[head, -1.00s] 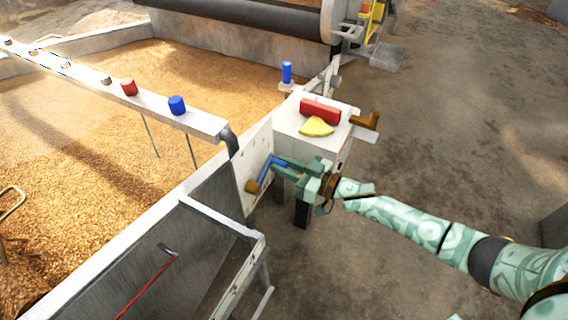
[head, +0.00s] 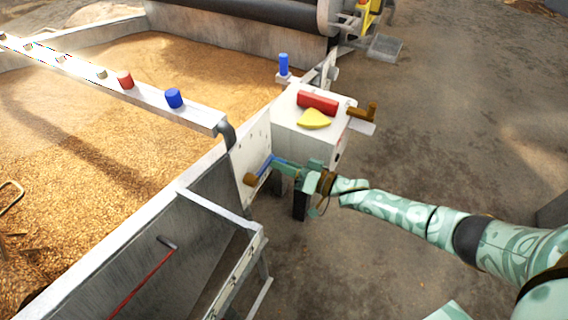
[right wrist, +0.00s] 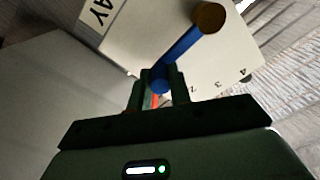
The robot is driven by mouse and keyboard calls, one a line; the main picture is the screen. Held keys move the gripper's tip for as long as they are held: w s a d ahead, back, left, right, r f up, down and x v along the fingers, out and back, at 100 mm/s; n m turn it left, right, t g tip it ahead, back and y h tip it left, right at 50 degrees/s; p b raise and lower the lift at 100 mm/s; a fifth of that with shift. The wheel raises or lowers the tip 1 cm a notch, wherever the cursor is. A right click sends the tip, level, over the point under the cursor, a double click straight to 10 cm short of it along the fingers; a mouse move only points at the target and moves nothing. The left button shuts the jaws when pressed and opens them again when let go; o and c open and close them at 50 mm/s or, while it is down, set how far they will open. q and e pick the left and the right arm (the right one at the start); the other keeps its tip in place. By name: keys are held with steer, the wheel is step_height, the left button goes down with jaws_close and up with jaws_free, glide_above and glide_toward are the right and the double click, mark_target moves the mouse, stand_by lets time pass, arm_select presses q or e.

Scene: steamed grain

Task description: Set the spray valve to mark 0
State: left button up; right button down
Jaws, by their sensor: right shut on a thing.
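The spray valve has a brass hub (head: 249,179) and a blue lever (head: 264,166) on a pale plate (head: 253,146) at the corner of the grain bed. In the head view the lever slants up and right from the hub. My right gripper (head: 277,165) is shut on the lever's free end. In the right wrist view the lever (right wrist: 182,45) runs from the hub (right wrist: 209,17) down between my fingers (right wrist: 160,82). Numerals 4, 3 and 2 show on the plate (right wrist: 215,60) there; mark 0 is not visible. My left gripper is not in view.
A white box (head: 305,125) with a red block (head: 317,102), a yellow piece (head: 314,119) and a brass handle (head: 362,111) stands just behind my right gripper. A white rail (head: 150,100) with coloured knobs crosses the grain. Open floor (head: 450,130) lies to the right.

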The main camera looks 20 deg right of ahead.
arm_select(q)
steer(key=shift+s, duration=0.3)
arm_select(e)
steer(key=shift+f, duration=0.1)
steer(key=c, duration=1.3)
jaws_free()
steer(key=shift+d, duration=0.1)
arm_select(q)
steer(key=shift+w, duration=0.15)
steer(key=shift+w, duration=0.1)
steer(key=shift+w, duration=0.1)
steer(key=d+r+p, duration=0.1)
steer(key=p, duration=0.1)
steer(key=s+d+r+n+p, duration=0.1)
steer(key=p, duration=0.1)
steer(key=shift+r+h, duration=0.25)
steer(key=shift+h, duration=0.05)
arm_select(e)
steer(key=v, duration=1.6)
steer(key=shift+s+d+f, duration=0.1)
steer(key=shift+s, duration=0.05)
